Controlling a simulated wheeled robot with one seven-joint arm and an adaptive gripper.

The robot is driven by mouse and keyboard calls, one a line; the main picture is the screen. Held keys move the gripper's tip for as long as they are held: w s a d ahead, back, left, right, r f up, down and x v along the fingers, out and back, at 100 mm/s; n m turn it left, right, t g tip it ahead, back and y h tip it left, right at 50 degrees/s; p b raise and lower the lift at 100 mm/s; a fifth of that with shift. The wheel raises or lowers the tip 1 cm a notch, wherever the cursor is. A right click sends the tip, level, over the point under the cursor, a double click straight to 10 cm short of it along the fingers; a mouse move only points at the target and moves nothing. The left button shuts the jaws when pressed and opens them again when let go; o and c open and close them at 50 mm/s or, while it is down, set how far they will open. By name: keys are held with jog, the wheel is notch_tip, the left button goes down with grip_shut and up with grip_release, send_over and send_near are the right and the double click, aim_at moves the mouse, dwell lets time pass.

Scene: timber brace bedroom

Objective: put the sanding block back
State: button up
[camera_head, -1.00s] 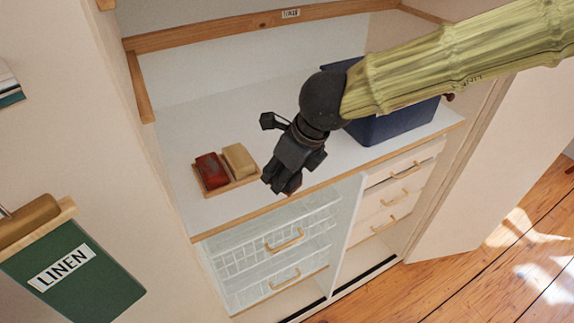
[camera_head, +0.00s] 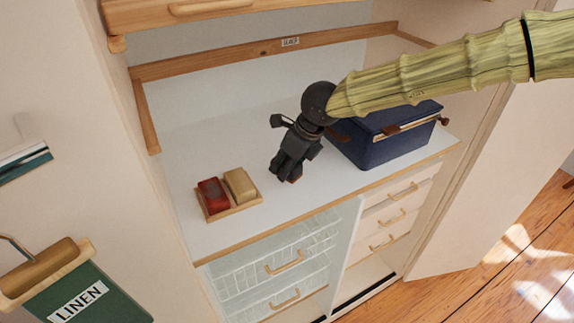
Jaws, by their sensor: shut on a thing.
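My gripper (camera_head: 284,176) is over the middle of the white shelf (camera_head: 225,226), fingers pointing down. It is shut on a small brown thing (camera_head: 297,179), of which only a little shows beside the fingertips; I cannot tell for sure that it is the sanding block. A small wooden tray (camera_head: 234,210) lies on the shelf to the left of my gripper. A dark red block (camera_head: 213,195) and a tan block (camera_head: 240,185) sit side by side in it. I cannot tell whether the held thing touches the shelf.
A dark blue box (camera_head: 385,145) stands on the shelf to the right, close to my gripper and partly behind my arm. Wire baskets (camera_head: 283,262) and drawers (camera_head: 400,212) are below. A green LINEN sign (camera_head: 85,300) hangs at left. The shelf's back left is clear.

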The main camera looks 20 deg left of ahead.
jog(key=shift+w+a, duration=0.2)
jog(key=shift+w, duration=0.5)
jog(key=shift+f+p, duration=0.25)
jog(key=shift+p, duration=0.15)
jog(key=shift+w+a+f+p, duration=0.15)
jog(key=shift+f+p, duration=0.3)
jog(key=shift+f, duration=1.1)
jog(key=shift+f, duration=0.35)
